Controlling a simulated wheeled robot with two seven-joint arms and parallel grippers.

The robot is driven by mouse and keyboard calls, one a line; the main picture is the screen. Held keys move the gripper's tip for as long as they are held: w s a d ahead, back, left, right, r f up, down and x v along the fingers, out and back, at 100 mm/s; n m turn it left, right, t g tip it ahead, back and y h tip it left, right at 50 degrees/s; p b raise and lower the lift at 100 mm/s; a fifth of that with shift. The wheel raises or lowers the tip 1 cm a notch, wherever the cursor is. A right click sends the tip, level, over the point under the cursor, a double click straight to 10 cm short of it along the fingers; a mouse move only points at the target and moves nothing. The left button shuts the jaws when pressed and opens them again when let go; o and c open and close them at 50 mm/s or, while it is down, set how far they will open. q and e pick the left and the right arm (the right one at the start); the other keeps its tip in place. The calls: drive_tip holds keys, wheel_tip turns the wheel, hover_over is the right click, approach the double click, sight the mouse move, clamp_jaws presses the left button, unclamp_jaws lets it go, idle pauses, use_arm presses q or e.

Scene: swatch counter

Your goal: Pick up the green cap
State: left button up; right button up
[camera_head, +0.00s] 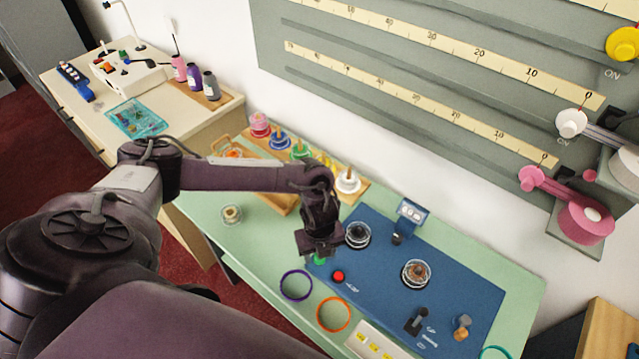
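A small green thing, likely the green cap (319,261), shows just under my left gripper (319,254) at the left edge of the blue mat. The gripper points down and hides most of it. I cannot tell whether the fingers are around it, touching it or above it, nor whether they are open or shut. My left arm reaches in from the left over the counter. My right gripper is out of view.
A red button (338,277) sits close by on the blue mat (385,290). A purple ring (283,290) and an orange ring (318,316) lie in front. Round glass dishes (416,285) stand to the right. Behind is a wooden rack with coloured spools (260,127).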

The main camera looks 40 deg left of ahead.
use_arm(q)
drive_tip(key=c, duration=1)
drive_tip(key=shift+r, duration=0.1)
drive_tip(key=shift+c, duration=0.2)
